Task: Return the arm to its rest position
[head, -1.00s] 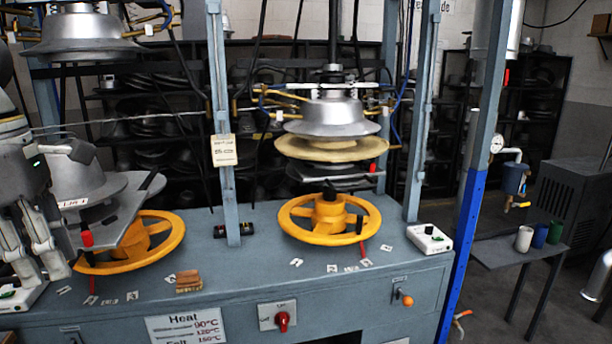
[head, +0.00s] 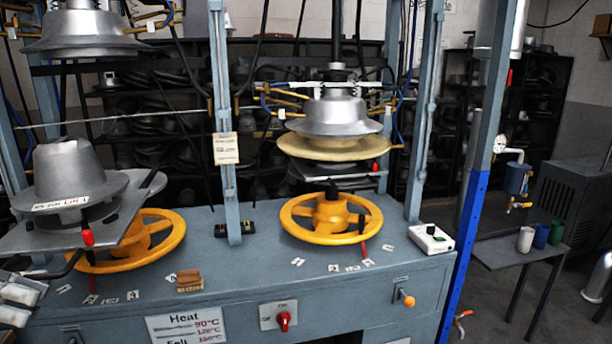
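My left gripper (head: 17,304) is at the lower left edge of the head view, partly cut off by the frame. Its two pale fingertips show a narrow gap with nothing seen between them. It is in front of the left press, below the metal plate (head: 30,239) that bears a grey hat mould (head: 70,180), and apart from the mould. The rest of the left arm is out of frame. My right gripper is not in view.
The blue-grey bench (head: 230,285) carries two yellow handwheels (head: 160,245) (head: 300,218), a brown block (head: 189,281) and a white switch box (head: 431,238). A red-handled lever (head: 87,238) stands by the left wheel. A side table (head: 490,255) with cups stands right.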

